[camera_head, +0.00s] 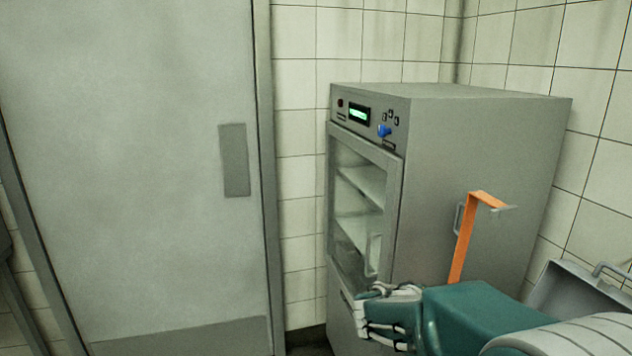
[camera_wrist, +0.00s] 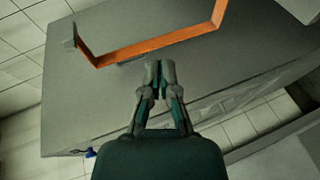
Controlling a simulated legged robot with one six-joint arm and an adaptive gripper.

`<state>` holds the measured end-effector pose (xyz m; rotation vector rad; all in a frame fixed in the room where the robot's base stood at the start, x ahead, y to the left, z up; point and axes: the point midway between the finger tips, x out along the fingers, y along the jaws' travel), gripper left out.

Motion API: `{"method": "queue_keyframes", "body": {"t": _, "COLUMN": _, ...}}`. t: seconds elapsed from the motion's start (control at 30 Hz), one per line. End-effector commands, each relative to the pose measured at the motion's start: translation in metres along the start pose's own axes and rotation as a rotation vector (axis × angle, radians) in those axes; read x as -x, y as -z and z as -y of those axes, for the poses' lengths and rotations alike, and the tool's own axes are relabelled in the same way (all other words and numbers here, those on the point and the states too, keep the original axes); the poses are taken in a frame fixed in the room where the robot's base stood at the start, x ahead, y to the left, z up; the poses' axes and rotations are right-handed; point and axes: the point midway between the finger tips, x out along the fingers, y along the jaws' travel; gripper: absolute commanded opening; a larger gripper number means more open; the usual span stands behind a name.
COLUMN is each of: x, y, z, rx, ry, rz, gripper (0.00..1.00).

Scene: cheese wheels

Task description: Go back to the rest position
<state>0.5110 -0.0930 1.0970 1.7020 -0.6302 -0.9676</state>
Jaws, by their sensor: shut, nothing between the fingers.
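My gripper (camera_wrist: 160,72) shows in the wrist view with its fingertips together and nothing between them. In the head view my gripper (camera_head: 372,318) is in front of the lower part of a grey cabinet (camera_head: 470,150), beside its glass door. The fingertips are hard to make out there. An orange bracket-shaped strip (camera_head: 464,240) stands out at the cabinet's side. The strip also shows in the wrist view (camera_wrist: 150,46), beyond my fingertips. I cannot tell how far my gripper is from the cabinet.
The cabinet has a glass door (camera_head: 358,200) with shelves behind it and a panel with a blue knob (camera_head: 384,131). A large grey door (camera_head: 130,170) is at the left. A grey metal container (camera_head: 570,300) with a handle is at the lower right. Tiled walls stand behind.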

Motion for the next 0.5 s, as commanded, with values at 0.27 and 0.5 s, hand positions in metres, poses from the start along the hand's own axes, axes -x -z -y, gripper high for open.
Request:
{"method": "queue_keyframes", "body": {"t": 0.27, "x": 0.038, "y": -0.078, "z": -0.011, "rx": -0.144, "ry": 0.227, "rz": 0.166, "gripper": 0.00}}
{"method": "queue_keyframes", "body": {"t": 0.5, "x": 0.082, "y": -0.126, "z": -0.002, "rx": -0.278, "ry": 0.457, "rz": 0.229, "gripper": 0.00}}
